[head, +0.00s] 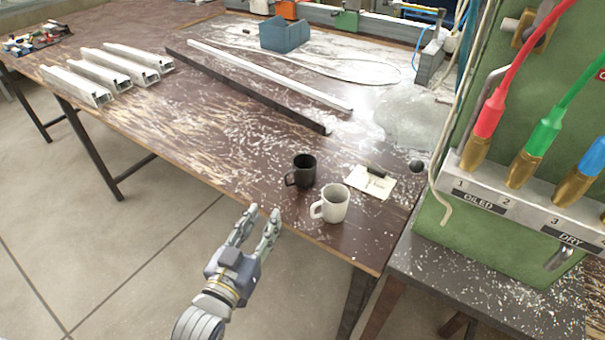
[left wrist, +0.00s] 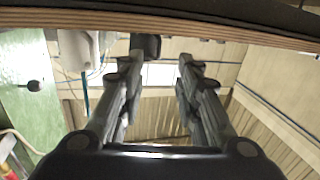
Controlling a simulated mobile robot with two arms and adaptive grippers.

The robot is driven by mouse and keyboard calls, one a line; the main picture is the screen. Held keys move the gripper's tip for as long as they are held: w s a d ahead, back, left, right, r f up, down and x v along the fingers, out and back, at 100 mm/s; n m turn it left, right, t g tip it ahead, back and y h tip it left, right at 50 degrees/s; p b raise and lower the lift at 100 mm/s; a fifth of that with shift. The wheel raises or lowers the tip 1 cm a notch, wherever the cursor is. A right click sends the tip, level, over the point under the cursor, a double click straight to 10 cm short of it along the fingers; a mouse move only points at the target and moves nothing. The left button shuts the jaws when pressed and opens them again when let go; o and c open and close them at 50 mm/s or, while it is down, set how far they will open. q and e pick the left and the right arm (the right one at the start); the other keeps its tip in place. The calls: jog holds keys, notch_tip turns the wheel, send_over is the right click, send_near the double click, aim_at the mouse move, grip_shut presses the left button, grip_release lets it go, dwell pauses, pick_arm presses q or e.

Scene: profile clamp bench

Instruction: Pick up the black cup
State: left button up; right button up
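The black cup (head: 304,170) stands upright on the brown bench near its front edge, its handle toward the left. A white cup (head: 333,204) stands just in front and to the right of it. My left gripper (head: 257,215) is open and empty, short of the bench's front edge and left of both cups. In the left wrist view the open fingers (left wrist: 158,75) show nothing between them close up. A dark shape (left wrist: 150,45) beyond the left finger looks like the black cup, and a pale one (left wrist: 75,50) looks like the white cup. My right gripper is not in view.
The bench (head: 220,140) is dusty with pale flakes. A note (head: 371,182) with a dark object lies right of the cups. Long profiles (head: 270,75) lie behind. A green machine (head: 470,215) with coloured hoses stands at the right. Room left of the cups is clear.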

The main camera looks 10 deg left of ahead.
pick_arm(q)
jog(key=p, duration=0.1)
send_near(299, 175)
jog(key=w, duration=0.2)
jog(key=w+a, duration=0.1)
jog(key=w, duration=0.1)
jog(key=w+a, duration=0.1)
jog(key=w, duration=0.1)
jog(key=shift+f, duration=0.4)
jog(key=shift+s, duration=0.1)
grip_shut()
